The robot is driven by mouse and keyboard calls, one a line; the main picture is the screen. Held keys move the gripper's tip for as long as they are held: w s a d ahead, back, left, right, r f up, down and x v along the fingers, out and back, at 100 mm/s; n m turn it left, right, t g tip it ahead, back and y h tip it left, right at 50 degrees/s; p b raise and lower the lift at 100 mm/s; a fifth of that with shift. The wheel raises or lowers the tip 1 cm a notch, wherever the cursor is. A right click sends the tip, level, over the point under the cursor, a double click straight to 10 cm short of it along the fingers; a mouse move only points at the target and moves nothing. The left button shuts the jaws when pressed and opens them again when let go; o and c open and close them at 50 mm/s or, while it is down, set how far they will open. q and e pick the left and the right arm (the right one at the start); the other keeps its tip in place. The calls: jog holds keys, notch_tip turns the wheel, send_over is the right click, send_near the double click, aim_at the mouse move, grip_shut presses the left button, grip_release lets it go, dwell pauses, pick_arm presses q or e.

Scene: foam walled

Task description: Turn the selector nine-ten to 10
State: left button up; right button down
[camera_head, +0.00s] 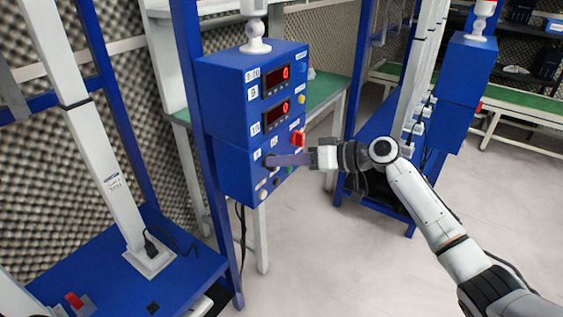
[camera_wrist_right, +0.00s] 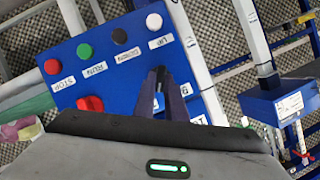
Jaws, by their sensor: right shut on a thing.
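The blue control box (camera_head: 232,130) has two red displays reading 0 and labels 9 and 10 beside them. My right gripper (camera_head: 270,160) reaches in from the right to the lower front of the box, its dark fingers at the panel. In the right wrist view the fingers (camera_wrist_right: 165,88) close together at the panel between small white labels. The gripper is shut on the selector there, but the fingers hide the knob, so its pointing direction cannot be read. My left gripper is not in view.
A red switch (camera_head: 298,138) sits just above my right fingers; it also shows in the wrist view (camera_wrist_right: 90,104). Buttons labelled STOP, RUN, DOWN and UP line the panel, including the red button (camera_wrist_right: 52,67). A blue post (camera_head: 193,100) stands left of the box.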

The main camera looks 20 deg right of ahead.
jog(key=c, duration=1.8)
grip_release()
jog(key=shift+d, duration=0.1)
jog(key=v, duration=1)
jog(key=shift+s, duration=0.1)
